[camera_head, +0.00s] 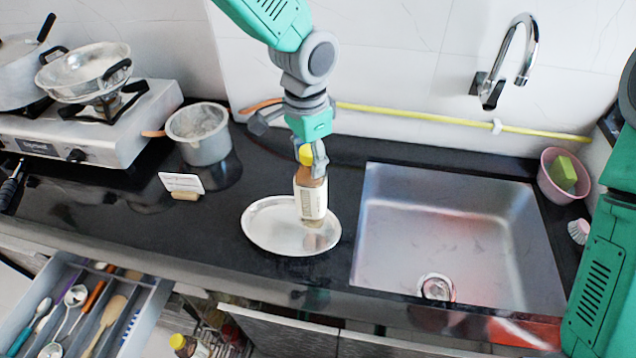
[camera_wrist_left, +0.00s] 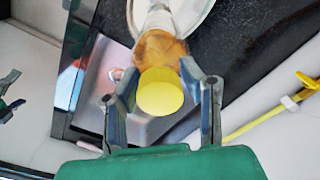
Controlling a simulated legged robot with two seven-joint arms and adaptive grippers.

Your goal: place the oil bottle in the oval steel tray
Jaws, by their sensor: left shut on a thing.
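The oil bottle (camera_head: 312,197) has a yellow cap, an amber neck and a pale label. It is upright over the right part of the oval steel tray (camera_head: 262,230) on the black counter. I cannot tell whether its base touches the tray. My left gripper (camera_head: 312,160) is shut on the bottle near its cap, from above. In the left wrist view the yellow cap (camera_wrist_left: 160,92) sits between the two fingers, and part of the tray's rim (camera_wrist_left: 204,12) shows beyond it. My right gripper is not visible in the head view; only green arm parts show at the right.
A steel sink (camera_head: 450,230) lies right of the tray. A grey pot (camera_head: 200,135) and a small white card (camera_head: 182,183) stand to the left, near the stove (camera_head: 110,135). An open drawer with utensils (camera_head: 90,310) is at the lower left. A second yellow-capped bottle (camera_head: 186,345) is below the counter.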

